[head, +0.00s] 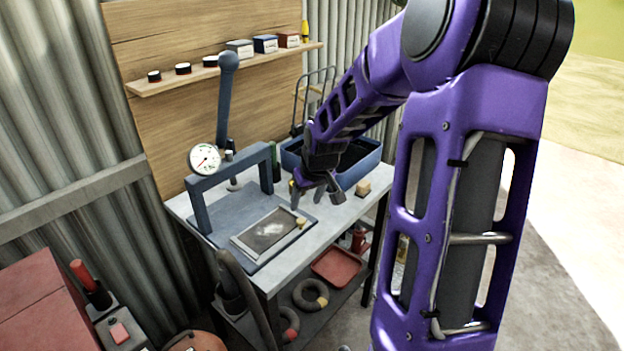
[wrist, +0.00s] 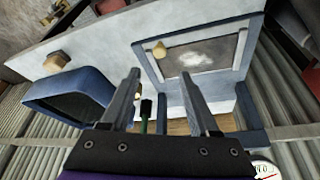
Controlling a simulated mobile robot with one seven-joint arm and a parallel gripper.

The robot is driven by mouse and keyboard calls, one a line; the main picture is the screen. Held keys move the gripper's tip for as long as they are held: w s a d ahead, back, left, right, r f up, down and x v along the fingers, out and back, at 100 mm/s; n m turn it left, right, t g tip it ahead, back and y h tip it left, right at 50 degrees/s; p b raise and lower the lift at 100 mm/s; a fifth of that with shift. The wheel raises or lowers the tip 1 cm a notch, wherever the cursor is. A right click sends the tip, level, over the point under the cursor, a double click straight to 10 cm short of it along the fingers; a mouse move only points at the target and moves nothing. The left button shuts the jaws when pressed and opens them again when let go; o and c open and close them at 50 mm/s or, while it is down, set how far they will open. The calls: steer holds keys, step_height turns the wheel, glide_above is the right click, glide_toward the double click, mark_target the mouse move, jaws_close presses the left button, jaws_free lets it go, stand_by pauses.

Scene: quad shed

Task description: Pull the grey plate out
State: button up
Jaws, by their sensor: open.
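The grey plate (head: 265,234) lies flat on the blue-grey base of a bench press. It has a light rim, a dark middle with a pale smudge, and a small wooden knob (head: 302,222) at its right edge. In the wrist view the plate (wrist: 203,56) is at upper right, with the knob (wrist: 160,49) at its left edge. My gripper (head: 315,194) is open and empty, to the right of the press and above the bench. In the wrist view the knob appears beyond the fingertips (wrist: 158,78), apart from them.
The press arch (head: 232,168) with a gauge (head: 205,160) and lever stands behind the plate. A blue bin (head: 359,172) is on the bench to the right, with a wooden block (head: 363,188) near it. The bench front right of the plate is clear.

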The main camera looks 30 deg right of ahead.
steer(key=v, duration=0.8)
steer(key=shift+r, duration=0.25)
